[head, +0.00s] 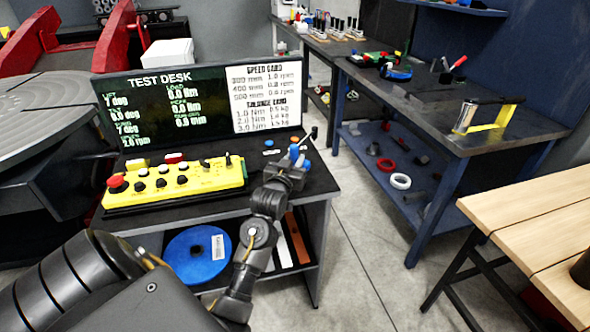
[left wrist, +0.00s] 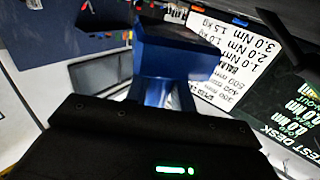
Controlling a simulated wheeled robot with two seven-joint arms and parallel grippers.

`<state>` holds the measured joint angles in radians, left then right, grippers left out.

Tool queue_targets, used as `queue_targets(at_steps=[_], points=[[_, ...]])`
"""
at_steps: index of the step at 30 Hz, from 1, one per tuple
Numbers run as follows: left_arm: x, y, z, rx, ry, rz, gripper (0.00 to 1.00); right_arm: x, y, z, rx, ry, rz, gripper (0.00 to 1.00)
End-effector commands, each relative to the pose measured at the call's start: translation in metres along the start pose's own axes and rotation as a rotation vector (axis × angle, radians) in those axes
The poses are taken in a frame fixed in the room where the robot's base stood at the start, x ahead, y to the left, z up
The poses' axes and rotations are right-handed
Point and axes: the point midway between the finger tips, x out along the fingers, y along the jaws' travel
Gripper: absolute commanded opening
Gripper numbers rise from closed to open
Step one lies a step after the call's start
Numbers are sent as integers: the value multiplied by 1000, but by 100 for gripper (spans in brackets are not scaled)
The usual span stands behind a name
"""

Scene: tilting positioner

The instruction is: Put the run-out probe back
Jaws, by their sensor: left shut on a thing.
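My left gripper (head: 294,163) is at the right end of the test desk top, in front of the screen's lower right corner. It is shut on a small blue thing, which I take to be the run-out probe (head: 295,151); a thin dark stem with a dark tip stands up to its right. In the left wrist view a blue body (left wrist: 175,55) shows beyond the black gripper housing, with a shiny metal part below it. The fingertips are mostly hidden, and I cannot tell whether the probe touches the desk. My right gripper is not in view.
The test desk (head: 325,185) carries a yellow control box (head: 175,185) with buttons and a wide screen (head: 200,103). Small blue and orange pieces lie left of the gripper. A blue reel (head: 197,256) sits on the shelf below. A dark workbench (head: 440,105) and wooden table (head: 535,225) stand right, with floor between.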

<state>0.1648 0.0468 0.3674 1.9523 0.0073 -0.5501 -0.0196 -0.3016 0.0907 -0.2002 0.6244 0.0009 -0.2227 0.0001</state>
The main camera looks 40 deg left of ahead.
Motion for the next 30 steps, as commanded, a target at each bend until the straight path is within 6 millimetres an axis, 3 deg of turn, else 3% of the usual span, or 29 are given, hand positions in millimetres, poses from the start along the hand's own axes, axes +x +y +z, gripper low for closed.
queue_targets(at_steps=[7,19,20,24,30], points=[[1,1,28,-1,1,0,0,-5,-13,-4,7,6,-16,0],[1,1,33,0,3,0,0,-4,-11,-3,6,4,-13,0],[1,1,36,0,-2,0,26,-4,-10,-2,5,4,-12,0],[1,1,35,0,-2,0,44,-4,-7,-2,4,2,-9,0],[1,1,35,0,-2,0,47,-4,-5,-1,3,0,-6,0]])
